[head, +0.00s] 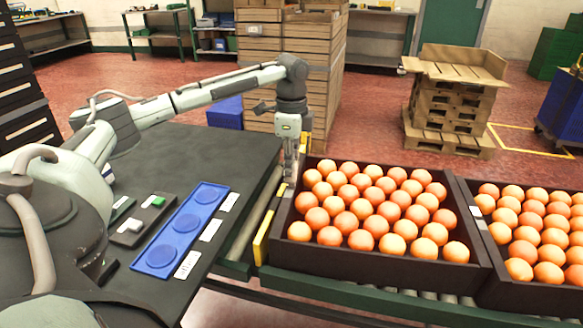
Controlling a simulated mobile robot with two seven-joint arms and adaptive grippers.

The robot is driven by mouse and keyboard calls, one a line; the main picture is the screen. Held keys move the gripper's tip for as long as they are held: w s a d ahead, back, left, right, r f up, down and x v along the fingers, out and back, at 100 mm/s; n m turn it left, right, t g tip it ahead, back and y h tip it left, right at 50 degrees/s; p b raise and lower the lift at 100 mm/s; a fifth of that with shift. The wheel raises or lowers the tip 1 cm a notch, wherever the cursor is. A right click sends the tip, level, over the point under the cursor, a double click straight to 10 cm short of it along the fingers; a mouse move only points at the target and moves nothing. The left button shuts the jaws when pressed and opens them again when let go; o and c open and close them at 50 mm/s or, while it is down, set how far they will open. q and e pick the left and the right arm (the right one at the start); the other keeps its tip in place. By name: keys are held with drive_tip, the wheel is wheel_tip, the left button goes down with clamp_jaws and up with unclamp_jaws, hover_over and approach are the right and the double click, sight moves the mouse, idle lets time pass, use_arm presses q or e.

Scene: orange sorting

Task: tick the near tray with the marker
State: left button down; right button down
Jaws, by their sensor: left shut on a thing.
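The near tray (377,268) is a dark crate full of oranges in the middle of the head view, on the roller conveyor. My left gripper (289,178) points down at the tray's left rim, close to its back left corner. It is shut on a slim thing, taken to be the marker, which the fingers mostly hide. A small pale patch, perhaps a label, shows on the rim just below the fingers. I cannot tell whether the tip touches it, and no tick can be made out. My right gripper is not in view.
A second orange crate (520,296) with a white label stands at the right. A yellow bar (263,238) runs along the conveyor's left end. Wooden crates stand behind.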

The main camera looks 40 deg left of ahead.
use_arm(q)
drive_tip(key=shift+w+a, duration=0.45)
drive_tip(key=shift+w, duration=0.25)
idle(0.6)
drive_tip(key=shift+s+d, duration=0.35)
drive_tip(key=shift+s, duration=0.2)
idle(0.5)
drive_tip(key=shift+r, duration=0.15)
drive_tip(key=shift+r, duration=3.4)
